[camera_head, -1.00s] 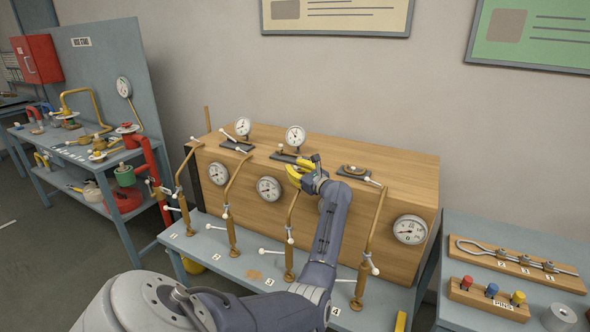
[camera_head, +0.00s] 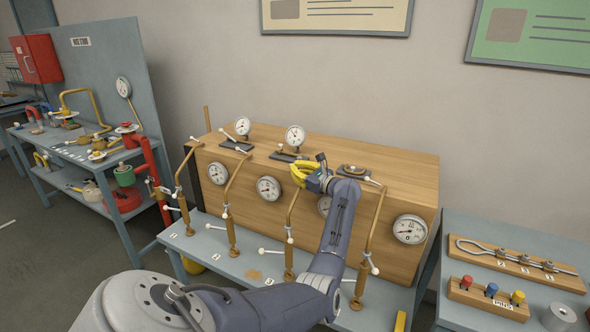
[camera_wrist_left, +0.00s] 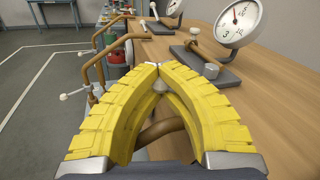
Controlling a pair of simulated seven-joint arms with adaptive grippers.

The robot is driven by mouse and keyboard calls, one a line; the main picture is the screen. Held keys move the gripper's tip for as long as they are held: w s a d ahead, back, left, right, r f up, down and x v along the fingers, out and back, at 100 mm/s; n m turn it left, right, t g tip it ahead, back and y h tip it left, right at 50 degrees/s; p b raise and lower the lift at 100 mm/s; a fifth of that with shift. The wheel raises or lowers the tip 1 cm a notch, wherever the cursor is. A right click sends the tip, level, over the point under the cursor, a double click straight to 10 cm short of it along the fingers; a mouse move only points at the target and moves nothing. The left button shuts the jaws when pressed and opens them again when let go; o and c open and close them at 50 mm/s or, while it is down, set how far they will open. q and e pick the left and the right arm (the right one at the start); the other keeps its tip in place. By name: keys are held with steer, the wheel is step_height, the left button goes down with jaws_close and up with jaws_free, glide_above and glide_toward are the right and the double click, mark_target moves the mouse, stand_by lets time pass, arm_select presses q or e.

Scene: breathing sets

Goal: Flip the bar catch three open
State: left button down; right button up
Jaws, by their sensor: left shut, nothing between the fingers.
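Several bent brass bars with white-tipped handles rise from the numbered bench and reach over the wooden box's top edge. The third bar (camera_head: 290,225) stands above the label that seems to read 3; its upper end is hidden behind my left gripper. My left gripper (camera_head: 299,173) has yellow fingers and is at the box's top front edge. In the wrist view its fingers (camera_wrist_left: 160,72) meet at the tips with nothing held. A brown bar (camera_wrist_left: 160,130) shows in the gap between them, below the tips; I cannot tell whether they touch it. My right gripper is not seen.
The wooden box (camera_head: 398,180) carries gauges on its front and small plates and gauges on top. The fourth bar (camera_head: 371,225) stands right of my forearm, the second bar (camera_head: 230,205) left. A bench at right holds colored pins (camera_head: 491,290).

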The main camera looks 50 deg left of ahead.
arm_select(q)
steer(key=shift+d+f, duration=0.1)
steer(key=shift+f, duration=0.05)
steer(key=c, duration=1.3)
jaws_free()
steer(key=shift+c, duration=0.2)
steer(key=shift+d, duration=0.1)
steer(key=w+d, duration=0.1)
steer(key=d, duration=1)
steer(key=shift+d, duration=0.35)
steer(key=shift+r, duration=0.2)
